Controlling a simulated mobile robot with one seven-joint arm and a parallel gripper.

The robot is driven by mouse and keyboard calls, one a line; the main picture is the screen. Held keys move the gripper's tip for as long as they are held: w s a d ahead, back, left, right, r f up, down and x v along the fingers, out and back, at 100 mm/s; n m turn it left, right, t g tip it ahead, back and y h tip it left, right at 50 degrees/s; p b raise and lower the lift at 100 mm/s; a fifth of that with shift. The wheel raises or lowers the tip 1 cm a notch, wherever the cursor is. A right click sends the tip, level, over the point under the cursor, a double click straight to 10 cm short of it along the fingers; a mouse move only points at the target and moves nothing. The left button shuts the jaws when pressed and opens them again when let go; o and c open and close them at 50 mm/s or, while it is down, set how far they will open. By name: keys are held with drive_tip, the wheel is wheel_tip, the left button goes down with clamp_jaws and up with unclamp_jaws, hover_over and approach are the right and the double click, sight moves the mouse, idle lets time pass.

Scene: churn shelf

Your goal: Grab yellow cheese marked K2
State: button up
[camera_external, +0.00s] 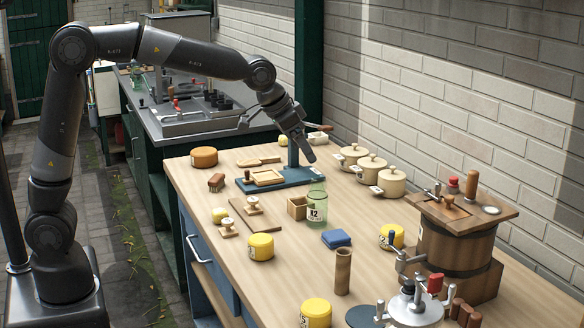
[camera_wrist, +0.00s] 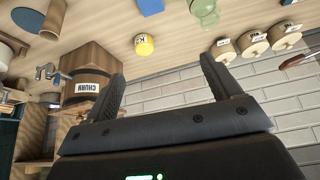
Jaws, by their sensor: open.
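Several yellow cheese rounds stand on the wooden table. One, beside the churn, is a yellow cheese (camera_external: 391,236) with a white label. It also shows in the wrist view (camera_wrist: 144,46), where the label seems to begin with K; the rest is too small to read. Other yellow cheeses stand at the middle left (camera_external: 260,247) and the front (camera_external: 315,314). A label reading K2 shows on the green glass jar (camera_external: 317,195) in the external view. My gripper (camera_wrist: 162,67) is open and empty, above the back of the table (camera_external: 303,148), apart from the cheeses.
The wooden churn (camera_external: 455,245) stands at the right, with a metal device (camera_external: 412,307) in front. Lidded cream pots (camera_external: 371,168) line the wall side. A blue block (camera_external: 336,239) and wooden cylinder (camera_external: 343,271) stand mid-table. A brick wall (camera_external: 470,85) bounds the back.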

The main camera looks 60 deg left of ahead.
drive_tip(key=w+d+f, duration=0.6)
drive_tip(key=w+f, duration=0.2)
drive_tip(key=w, duration=0.3)
approach(392, 229)
drive_tip(key=shift+m, duration=0.4)
drive_tip(key=x, duration=0.5)
drive_tip(key=shift+a+f, duration=0.15)
drive_tip(key=shift+d+x, duration=0.2)
drive_tip(key=shift+x, duration=2.8)
drive_tip(key=shift+s, duration=0.2)
drive_tip(key=c, duration=1.2)
